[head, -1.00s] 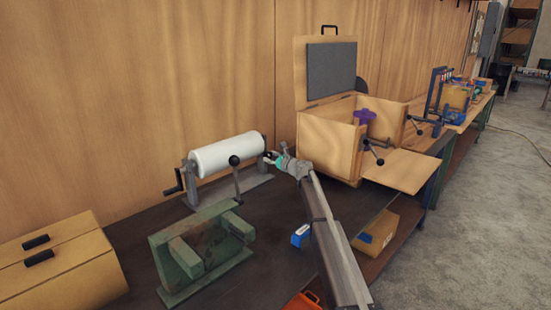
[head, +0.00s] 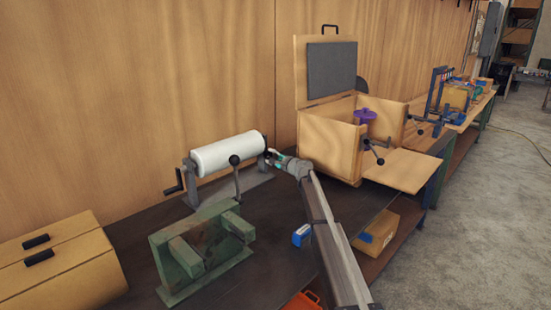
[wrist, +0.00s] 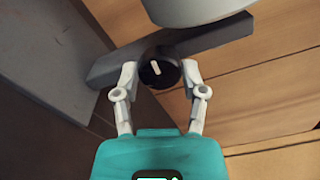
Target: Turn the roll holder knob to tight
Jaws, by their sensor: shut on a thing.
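The roll holder (head: 190,190) stands on the dark bench and carries a white roll (head: 228,155). Its round black knob (wrist: 160,68) has a white mark, which in the wrist view slants slightly from upper left to lower right. The knob sits on the holder's grey upright (wrist: 215,37), just below the roll's end in the wrist view. My gripper (wrist: 160,75) is shut on the knob, one finger on each side. In the head view my gripper (head: 272,156) is at the right end of the roll, and the knob is mostly hidden there.
An open wooden box (head: 330,145) with a lowered flap is to the right. A wooden case (head: 60,270) is at front left.

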